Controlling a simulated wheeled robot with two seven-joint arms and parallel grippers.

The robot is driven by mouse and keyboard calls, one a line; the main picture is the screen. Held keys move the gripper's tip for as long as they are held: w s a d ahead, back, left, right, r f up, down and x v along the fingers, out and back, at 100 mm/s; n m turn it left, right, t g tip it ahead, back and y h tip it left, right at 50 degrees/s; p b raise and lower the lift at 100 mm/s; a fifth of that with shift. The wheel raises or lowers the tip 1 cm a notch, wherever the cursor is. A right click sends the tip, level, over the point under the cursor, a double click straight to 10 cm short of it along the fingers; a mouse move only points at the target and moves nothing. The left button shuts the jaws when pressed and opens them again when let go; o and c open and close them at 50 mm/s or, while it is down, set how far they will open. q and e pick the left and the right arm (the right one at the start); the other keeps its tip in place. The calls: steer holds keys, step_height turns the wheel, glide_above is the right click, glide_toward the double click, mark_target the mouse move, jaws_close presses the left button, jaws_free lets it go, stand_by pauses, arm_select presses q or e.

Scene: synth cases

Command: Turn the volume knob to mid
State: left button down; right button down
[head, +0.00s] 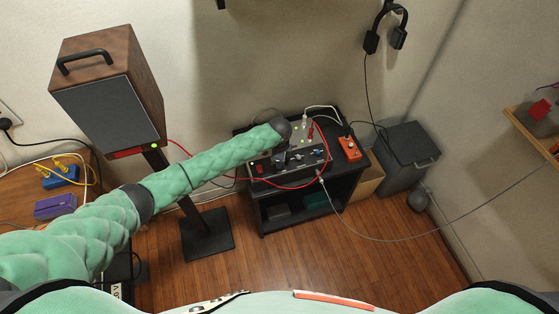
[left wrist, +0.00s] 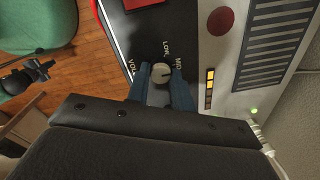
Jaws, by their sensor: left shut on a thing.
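The volume knob (left wrist: 161,71) is a small round pale grey knob on a black panel (left wrist: 152,25), beside the printed words VOL, LOW and MID. The blue fingers of my left gripper (left wrist: 160,84) stand on both sides of it and are shut on it. I cannot tell clearly where its pointer stands. In the head view the panel belongs to a grey and black amplifier box (head: 305,134) on a black cabinet. My left arm reaches over it and hides part of it, including the knob. My right gripper is not in view.
A red cable (head: 228,178) loops in front of the box. An orange pedal (head: 349,148) stands right of it on the cabinet (head: 351,177). A wooden speaker (head: 103,109) on a stand is to the left. Headphones (head: 387,25) hang on the wall. Wooden floor is clear in front.

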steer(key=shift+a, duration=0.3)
arm_select(q)
steer(key=c, duration=1.2)
jaws_free()
steer(key=shift+c, duration=0.2)
steer(key=shift+r, duration=0.25)
steer(key=shift+r+b, duration=0.35)
steer(key=shift+b, duration=0.05)
step_height(320, 180, up, 6)
steer(key=shift+s+f+b, duration=0.1)
steer(key=shift+b, duration=0.95)
steer(key=shift+r, duration=0.45)
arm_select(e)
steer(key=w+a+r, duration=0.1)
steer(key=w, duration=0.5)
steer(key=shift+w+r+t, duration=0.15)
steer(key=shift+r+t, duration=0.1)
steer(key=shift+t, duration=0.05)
